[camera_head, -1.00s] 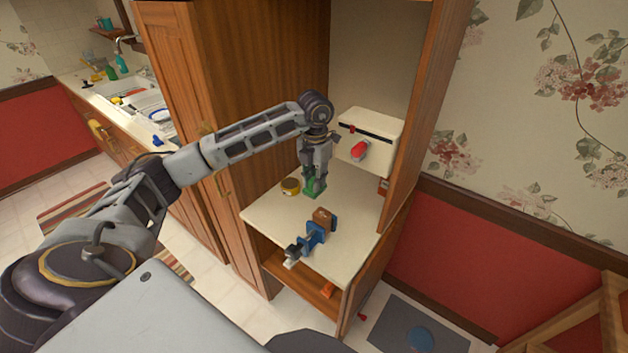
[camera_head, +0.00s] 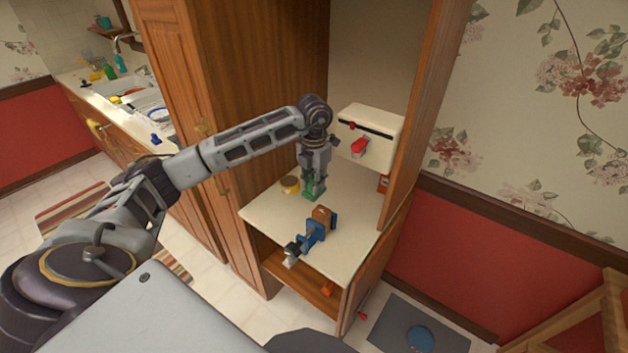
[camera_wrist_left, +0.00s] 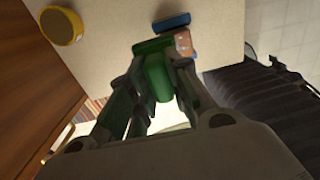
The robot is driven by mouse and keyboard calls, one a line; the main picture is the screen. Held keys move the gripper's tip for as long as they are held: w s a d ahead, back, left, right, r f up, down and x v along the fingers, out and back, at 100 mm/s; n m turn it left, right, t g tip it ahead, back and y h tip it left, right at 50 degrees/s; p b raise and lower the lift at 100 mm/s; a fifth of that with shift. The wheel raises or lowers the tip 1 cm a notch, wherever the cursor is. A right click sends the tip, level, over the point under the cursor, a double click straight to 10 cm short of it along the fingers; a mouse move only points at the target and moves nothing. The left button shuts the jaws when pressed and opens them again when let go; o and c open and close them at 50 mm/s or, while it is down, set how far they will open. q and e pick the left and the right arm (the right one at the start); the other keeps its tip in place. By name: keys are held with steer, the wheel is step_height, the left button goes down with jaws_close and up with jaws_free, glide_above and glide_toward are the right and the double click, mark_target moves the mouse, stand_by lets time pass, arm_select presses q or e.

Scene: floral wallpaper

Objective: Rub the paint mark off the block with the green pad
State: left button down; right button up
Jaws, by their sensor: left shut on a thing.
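My left gripper (camera_head: 314,188) is shut on the green pad (camera_head: 309,194) and holds it upright at or just above the pale worktop, behind the block. The pad also shows between the fingers in the left wrist view (camera_wrist_left: 157,74). The brown block (camera_head: 322,214) sits in the jaws of a blue vise (camera_head: 311,236) on the worktop. In the wrist view the block (camera_wrist_left: 184,43) is partly hidden behind the pad and gripper. Pale specks show on it, but I cannot make out the paint mark clearly. My right gripper is not in view.
A cream box with a red handle (camera_head: 367,136) is at the back. Wooden cabinet sides (camera_head: 418,120) close in the worktop. The worktop's front left is clear.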

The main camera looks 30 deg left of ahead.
arm_select(q)
steer(key=shift+f+b, duration=0.9)
steer(key=shift+f, duration=0.95)
steer(key=shift+f+b, duration=0.65)
steer(key=shift+f, duration=0.3)
steer(key=shift+d, duration=0.1)
steer(key=shift+s+d+r, duration=0.1)
steer(key=shift+d, duration=1.25)
steer(key=shift+d, duration=0.1)
steer(key=shift+s+d, duration=0.2)
steer(key=shift+d, duration=1.25)
steer(key=shift+f, duration=0.2)
steer(key=shift+r, duration=0.1)
